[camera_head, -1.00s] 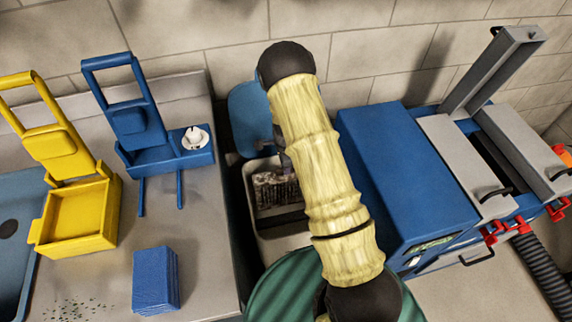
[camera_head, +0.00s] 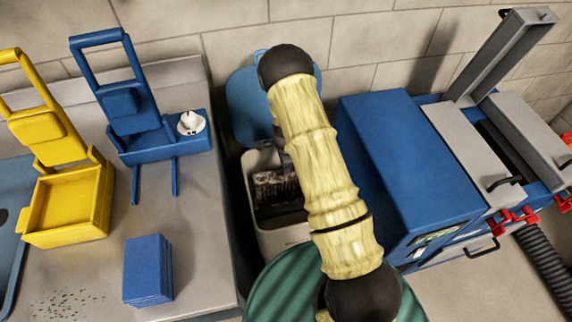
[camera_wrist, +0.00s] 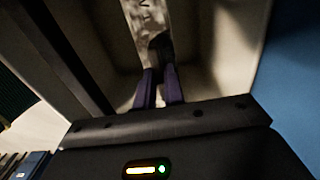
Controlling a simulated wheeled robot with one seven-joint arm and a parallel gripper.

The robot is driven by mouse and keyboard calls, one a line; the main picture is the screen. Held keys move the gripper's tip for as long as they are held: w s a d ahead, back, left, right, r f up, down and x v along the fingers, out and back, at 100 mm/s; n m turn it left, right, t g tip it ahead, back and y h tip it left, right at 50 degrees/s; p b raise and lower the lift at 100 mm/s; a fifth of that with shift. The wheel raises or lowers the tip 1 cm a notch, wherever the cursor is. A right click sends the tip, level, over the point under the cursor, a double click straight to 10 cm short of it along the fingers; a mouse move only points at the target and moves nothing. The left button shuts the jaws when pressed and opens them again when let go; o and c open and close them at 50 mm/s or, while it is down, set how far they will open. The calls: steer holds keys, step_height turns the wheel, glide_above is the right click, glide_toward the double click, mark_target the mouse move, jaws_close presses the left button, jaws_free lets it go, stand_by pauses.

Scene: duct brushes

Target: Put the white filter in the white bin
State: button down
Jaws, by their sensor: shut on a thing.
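The white bin (camera_head: 283,238) stands between the counter and the blue machine, its blue lid (camera_head: 247,105) raised at the back. My gripper (camera_wrist: 159,75) points down into the bin in the wrist view, and its two dark fingers are close together. They are shut on a mottled grey-white, dirty-looking piece, apparently the white filter (camera_wrist: 147,18). The filter also shows in the head view (camera_head: 276,188), within the bin's opening. My arm hides part of the bin and the gripper in the head view. I cannot tell whether the filter touches the bin's floor.
The blue machine (camera_head: 405,175) stands close on the right, with an open grey flap (camera_head: 495,60).

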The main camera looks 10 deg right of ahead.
steer(key=shift+f+b, duration=1.85)
steer(key=shift+f, duration=1.45)
steer(key=c, duration=1.4)
jaws_free()
steer(key=shift+r, duration=0.1)
step_height(320, 180, up, 17)
steer(key=p, duration=0.2)
glide_above(286, 176)
steer(key=w, duration=0.2)
steer(key=shift+s+d+r, duration=0.1)
steer(key=shift+s+d, duration=0.1)
steer(key=shift+s, duration=0.05)
